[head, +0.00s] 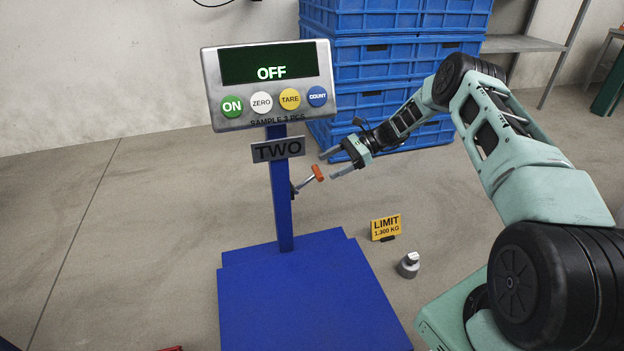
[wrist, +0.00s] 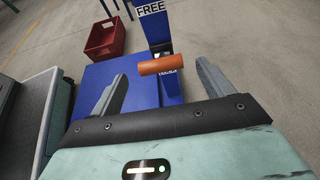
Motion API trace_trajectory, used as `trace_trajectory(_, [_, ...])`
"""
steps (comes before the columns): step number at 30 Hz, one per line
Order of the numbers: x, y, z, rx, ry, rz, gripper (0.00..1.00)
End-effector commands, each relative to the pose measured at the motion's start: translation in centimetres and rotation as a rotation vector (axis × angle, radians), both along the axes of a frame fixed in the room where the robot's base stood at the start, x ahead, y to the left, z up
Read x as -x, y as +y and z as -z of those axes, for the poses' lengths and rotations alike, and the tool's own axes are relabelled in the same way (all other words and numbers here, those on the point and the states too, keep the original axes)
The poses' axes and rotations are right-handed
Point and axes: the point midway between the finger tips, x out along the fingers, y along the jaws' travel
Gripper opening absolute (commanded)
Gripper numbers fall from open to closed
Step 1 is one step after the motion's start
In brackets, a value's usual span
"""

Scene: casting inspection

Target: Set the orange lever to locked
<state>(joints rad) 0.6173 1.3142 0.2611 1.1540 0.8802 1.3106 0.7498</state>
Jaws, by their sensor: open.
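The orange lever (head: 317,173) sticks out to the right from the blue column (head: 282,195) of the scale in the head view. Its orange grip also shows in the wrist view (wrist: 161,65), lying crosswise ahead of my fingers. A label reading FREE (wrist: 151,9) is above it on the column; a lower label is mostly hidden behind the grip. My gripper (head: 327,165) is open, with its two fingers apart close to the lever's orange end. In the wrist view the grip appears between and beyond the fingertips (wrist: 163,75). I cannot tell whether they touch it.
The scale's display (head: 268,64) reads OFF, above several buttons and a TWO plate (head: 278,149). A blue platform (head: 305,300) lies below. A LIMIT sign (head: 386,227) and a metal weight (head: 409,265) stand right of it. Blue crates (head: 390,20) are stacked behind. A red bin (wrist: 105,38) is nearby.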

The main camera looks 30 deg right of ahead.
Motion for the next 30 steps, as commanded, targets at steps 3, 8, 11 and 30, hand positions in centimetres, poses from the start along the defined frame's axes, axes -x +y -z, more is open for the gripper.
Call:
trace_trajectory(3, [-0.4,2.4,1.3,-0.001,0.000,-0.002,0.80])
trace_trajectory(8, [-0.9,4.7,2.2,-0.002,-0.001,-0.002,0.80])
trace_trajectory(11, [-1.1,5.6,2.5,0.000,-0.001,-0.001,0.80])
trace_trajectory(30, [-1.3,6.4,2.7,-0.001,-0.001,0.000,0.22])
